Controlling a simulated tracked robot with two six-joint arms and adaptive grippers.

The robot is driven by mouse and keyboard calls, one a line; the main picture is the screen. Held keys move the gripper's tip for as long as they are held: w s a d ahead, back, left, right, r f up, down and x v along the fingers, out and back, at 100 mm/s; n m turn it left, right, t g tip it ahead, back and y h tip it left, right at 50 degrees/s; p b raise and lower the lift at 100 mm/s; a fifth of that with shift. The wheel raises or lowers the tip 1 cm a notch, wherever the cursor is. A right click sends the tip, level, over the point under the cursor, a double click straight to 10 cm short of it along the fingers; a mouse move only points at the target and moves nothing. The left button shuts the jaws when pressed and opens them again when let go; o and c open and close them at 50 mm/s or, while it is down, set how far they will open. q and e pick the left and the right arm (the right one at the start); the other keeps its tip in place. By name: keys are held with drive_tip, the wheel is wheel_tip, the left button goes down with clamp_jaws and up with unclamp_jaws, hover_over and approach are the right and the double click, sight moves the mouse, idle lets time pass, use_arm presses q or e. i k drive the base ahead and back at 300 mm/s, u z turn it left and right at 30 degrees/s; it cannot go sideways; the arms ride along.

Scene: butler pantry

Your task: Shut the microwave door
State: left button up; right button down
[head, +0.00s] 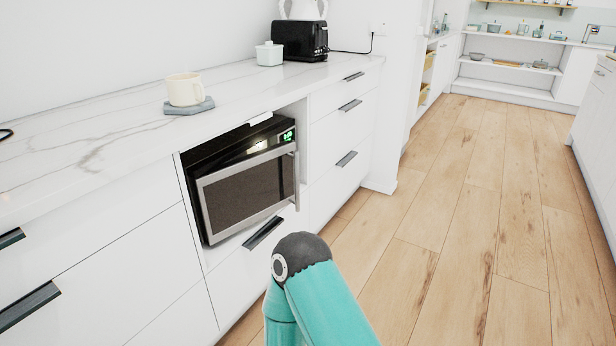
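The microwave (236,146) is a black unit with green lit digits, set in a niche of the white cabinets below the counter. Its door (244,192) has a steel frame, a dark window and an upright handle on the right edge. The door seems to stand slightly out from the body, but how wide the gap is I cannot tell. Neither of my grippers is in view. A teal link of one of my arms, with a dark grey joint, shows at the bottom middle, in front of the drawer below the microwave.
A cream mug (185,89) stands on a grey coaster (189,107) on the marble counter (90,130). A white lidded pot (269,54) and a black toaster (300,40) stand farther back. Drawers with dark handles flank the niche. The wood floor (480,220) to the right is clear.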

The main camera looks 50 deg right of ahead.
sight(236, 194)
drive_tip(key=k, duration=1)
drive_tip(key=z, duration=0.35)
drive_tip(key=i, duration=0.9)
drive_tip(key=z, duration=0.65)
drive_tip(key=i, duration=0.9)
drive_tip(key=u, duration=0.05)
